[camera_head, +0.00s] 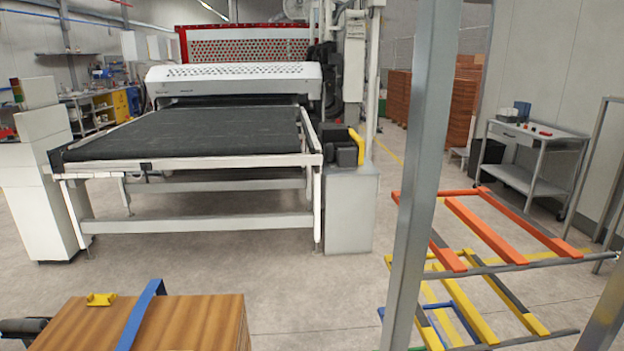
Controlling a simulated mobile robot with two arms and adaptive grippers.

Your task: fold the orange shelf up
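The orange shelf (495,229) is a frame of several orange bars at the right. It lies about level, folded out, on a dark grey rail (530,263) of a rack. A grey upright post (420,160) of the rack stands in front of its left end and hides part of it. Below it are a yellow shelf (470,290) and a blue shelf (465,325), also folded out. Neither of my grippers can be made out in this view, and nothing is seen touching the orange shelf.
A wooden stack (200,325) with a blue strap and yellow piece stands at lower left, a dark part (22,326) beside it. The roller coater's conveyor (190,133) fills the middle back. A grey cart (530,150) stands behind the rack. Floor between is clear.

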